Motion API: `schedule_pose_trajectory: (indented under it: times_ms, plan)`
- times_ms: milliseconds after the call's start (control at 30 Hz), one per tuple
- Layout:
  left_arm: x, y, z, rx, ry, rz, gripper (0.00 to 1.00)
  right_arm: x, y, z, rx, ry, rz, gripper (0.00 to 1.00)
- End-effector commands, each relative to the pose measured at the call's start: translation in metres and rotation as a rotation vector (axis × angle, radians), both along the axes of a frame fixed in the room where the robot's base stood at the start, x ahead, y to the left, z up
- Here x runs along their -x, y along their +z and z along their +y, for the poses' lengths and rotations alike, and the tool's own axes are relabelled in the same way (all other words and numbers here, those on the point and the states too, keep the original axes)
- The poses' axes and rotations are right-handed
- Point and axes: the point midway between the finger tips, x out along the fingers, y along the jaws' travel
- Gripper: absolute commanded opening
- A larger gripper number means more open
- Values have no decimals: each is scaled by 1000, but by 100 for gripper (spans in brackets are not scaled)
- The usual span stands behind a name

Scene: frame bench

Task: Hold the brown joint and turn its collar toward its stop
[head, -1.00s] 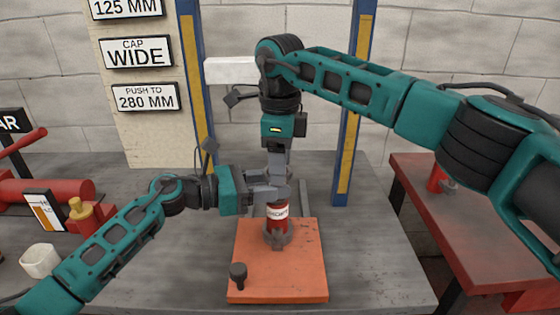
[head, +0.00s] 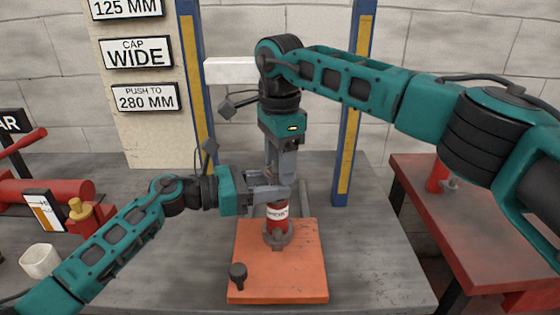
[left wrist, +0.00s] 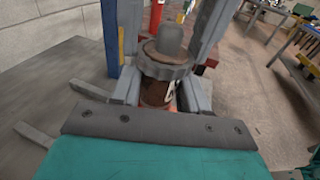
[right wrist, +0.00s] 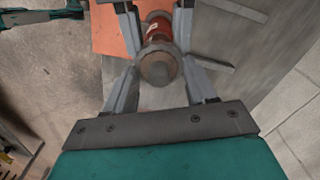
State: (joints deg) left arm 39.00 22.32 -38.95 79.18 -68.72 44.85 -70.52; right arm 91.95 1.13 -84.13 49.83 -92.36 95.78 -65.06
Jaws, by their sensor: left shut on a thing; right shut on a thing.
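The brown joint (head: 278,212) stands upright on an orange plate, with a white label band around its reddish-brown body. Its body shows in the left wrist view (left wrist: 157,92) below a wide grey collar (left wrist: 165,62) with a rounded top. My left gripper (head: 274,192) comes in from the left and is shut on the joint's body below the collar. My right gripper (head: 281,176) points down from above, its fingers on both sides of the collar, shut on it. In the right wrist view the collar (right wrist: 158,64) sits between the fingers. The fingers hide the collar in the head view.
The orange plate (head: 255,275) carries a dark knob (head: 238,275) at its front left. A white cup (head: 40,261) and red parts (head: 45,190) lie at the left. Blue posts stand behind. A red table (head: 455,225) is at the right.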

Motion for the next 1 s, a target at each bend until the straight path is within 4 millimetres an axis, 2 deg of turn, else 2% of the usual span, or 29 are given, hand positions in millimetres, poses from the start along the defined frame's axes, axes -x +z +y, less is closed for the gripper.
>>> schedule_pose_trajectory:
  times_ms: [400,933,967,1000]
  plan:
    - [0,0,0,-1,0,0,27,0,1,2,-2,185,0,25]
    - [0,-1,0,-1,0,0,27,0,1,2,-3,208,0,25]
    - [0,-1,0,-1,0,0,27,0,1,2,-3,208,0,58]
    - [0,-1,0,-1,0,0,27,0,1,2,-3,208,0,62]
